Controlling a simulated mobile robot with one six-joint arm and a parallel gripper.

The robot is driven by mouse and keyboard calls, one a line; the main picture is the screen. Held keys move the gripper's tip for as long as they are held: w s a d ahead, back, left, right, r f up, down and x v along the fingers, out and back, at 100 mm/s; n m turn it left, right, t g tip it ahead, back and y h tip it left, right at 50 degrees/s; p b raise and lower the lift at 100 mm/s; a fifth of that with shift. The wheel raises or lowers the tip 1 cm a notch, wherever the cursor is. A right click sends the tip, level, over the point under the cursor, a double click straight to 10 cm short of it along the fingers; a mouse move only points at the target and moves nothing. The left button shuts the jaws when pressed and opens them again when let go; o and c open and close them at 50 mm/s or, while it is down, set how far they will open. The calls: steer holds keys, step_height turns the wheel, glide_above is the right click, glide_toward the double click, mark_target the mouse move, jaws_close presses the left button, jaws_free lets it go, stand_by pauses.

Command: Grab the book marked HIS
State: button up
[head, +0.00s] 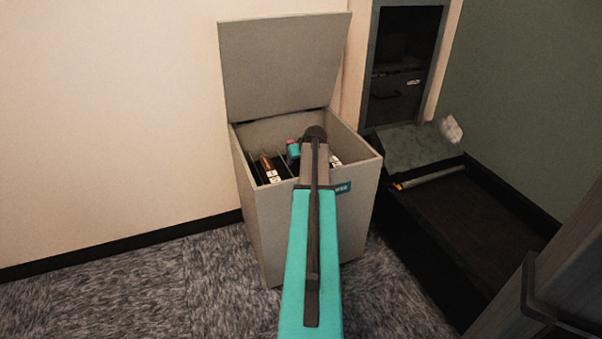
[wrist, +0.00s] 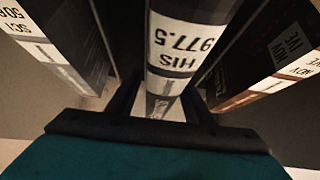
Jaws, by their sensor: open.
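The book marked HIS (wrist: 178,40) shows in the wrist view, with a white label reading HIS 977.5 on its dark spine. It stands upright between two other books. My gripper (wrist: 158,105) is open, its dark fingers on either side of the lower part of the HIS spine; whether they touch it I cannot tell. In the head view my gripper (head: 293,150) reaches into the open grey bin (head: 262,225), and my arm hides much of the bin's inside. I cannot make out the HIS label in the head view.
The bin's lid (head: 285,65) is raised.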

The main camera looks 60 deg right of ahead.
steer(key=shift+c, duration=0.2)
jaws_close()
steer(key=shift+r, duration=0.1)
steer(key=shift+r+p, duration=1.25)
steer(key=shift+r, duration=3.75)
